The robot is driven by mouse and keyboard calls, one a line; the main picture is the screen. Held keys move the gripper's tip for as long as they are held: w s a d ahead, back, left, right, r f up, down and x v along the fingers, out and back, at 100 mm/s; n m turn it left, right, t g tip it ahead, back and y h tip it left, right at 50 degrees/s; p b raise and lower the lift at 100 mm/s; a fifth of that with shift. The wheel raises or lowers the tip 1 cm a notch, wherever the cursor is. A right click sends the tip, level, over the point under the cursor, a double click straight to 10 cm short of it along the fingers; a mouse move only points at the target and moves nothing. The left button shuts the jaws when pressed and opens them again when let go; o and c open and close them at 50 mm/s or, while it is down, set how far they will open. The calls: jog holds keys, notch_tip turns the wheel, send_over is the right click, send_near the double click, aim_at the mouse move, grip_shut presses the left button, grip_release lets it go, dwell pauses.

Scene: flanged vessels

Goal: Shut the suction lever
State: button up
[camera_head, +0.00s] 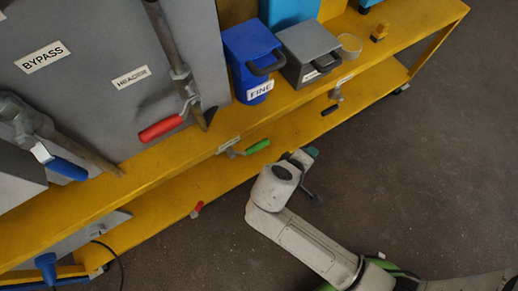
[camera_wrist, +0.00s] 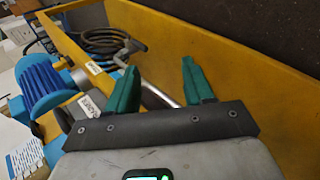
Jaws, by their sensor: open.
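I cannot read the word suction on any label, so I cannot tell for sure which lever it is. In the head view a green-handled lever (camera_head: 257,146) sits on the yellow bench's front edge beside a small label (camera_head: 228,144). A black-handled lever (camera_head: 330,110) is further right on the same edge. My gripper (camera_head: 311,172) is in front of the bench, below and right of the green handle, apart from it. In the wrist view my gripper (camera_wrist: 160,75) has its two green fingers spread, with nothing held. A grey metal rod (camera_wrist: 158,94) shows behind and between them.
A red handle (camera_head: 162,128) and a blue handle (camera_head: 67,168) hang on the grey panels marked HEADER and BYPASS. A blue box (camera_head: 250,45) marked FINE and a grey box (camera_head: 312,48) stand on the yellow bench (camera_head: 180,165). A coiled hose (camera_wrist: 100,38) lies behind the fingers. The right floor is clear.

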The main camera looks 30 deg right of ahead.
jog(key=w+a+f+n+t+h+b, duration=0.3)
jog(key=w+a+f+n+t+b, duration=0.15)
jog(key=a+f+b, duration=0.3)
jog(key=n+t+b, duration=0.3)
jog(key=t+b, duration=0.1)
jog(key=t, duration=0.1)
send_near(259, 146)
jog(key=x, duration=0.3)
jog(key=b+x, duration=0.1)
jog(key=x, duration=0.3)
jog(key=f+x, duration=0.1)
jog(key=x, duration=0.2)
jog(key=shift+w+d+f+b, duration=0.1)
jog(key=shift+w+d+b, duration=0.1)
jog(key=shift+b, duration=0.2)
jog(key=shift+c, duration=0.3)
grip_shut()
jog(key=shift+g, duration=0.25)
